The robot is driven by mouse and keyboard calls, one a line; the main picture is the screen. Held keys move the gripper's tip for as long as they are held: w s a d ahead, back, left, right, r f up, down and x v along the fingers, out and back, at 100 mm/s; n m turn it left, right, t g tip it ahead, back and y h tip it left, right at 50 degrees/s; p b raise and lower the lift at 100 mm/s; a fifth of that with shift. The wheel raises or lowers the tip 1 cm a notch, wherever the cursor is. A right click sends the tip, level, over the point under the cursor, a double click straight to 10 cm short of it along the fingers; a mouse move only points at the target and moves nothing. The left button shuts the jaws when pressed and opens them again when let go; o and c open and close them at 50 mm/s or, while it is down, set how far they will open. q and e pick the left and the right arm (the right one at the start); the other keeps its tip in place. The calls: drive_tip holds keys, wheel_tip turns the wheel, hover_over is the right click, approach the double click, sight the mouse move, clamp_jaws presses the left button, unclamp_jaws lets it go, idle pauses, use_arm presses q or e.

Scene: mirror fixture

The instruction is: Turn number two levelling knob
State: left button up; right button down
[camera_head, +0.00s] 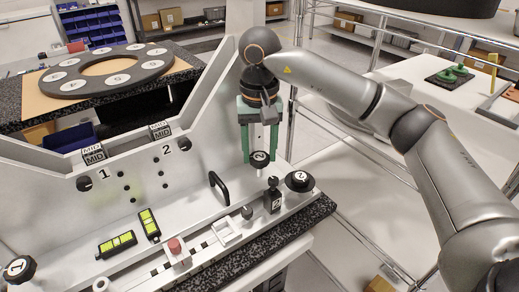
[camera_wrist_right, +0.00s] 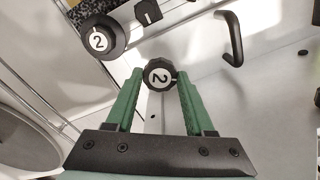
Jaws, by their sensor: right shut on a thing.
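A small black knob with a white face marked 2 (camera_head: 260,158) is on the light grey fixture. My right gripper (camera_head: 260,160) reaches down to it with its green fingers. In the right wrist view the fingertips (camera_wrist_right: 160,78) are closed on both sides of this knob (camera_wrist_right: 159,73), with the 2 lying turned on its side. A larger black knob with a white face (camera_head: 299,181) stands to the right on the fixture; in the wrist view it shows a 2 (camera_wrist_right: 97,38). My left gripper is not in view.
A black handle (camera_head: 219,188) stands beside the gripped knob. A black block with a small knob (camera_head: 272,196), a red button (camera_head: 175,246) and yellow-green level vials (camera_head: 149,224) are on the fixture. Another large knob (camera_head: 19,268) is at the lower left.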

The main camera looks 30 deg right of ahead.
sight(260, 156)
drive_tip(key=shift+c, duration=1.3)
unclamp_jaws()
drive_tip(key=shift+r, duration=0.1)
use_arm(q)
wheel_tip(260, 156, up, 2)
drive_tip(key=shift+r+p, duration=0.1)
drive_tip(key=shift+p, duration=0.95)
use_arm(e)
wheel_tip(260, 156, up, 12)
drive_tip(key=shift+r, duration=0.2)
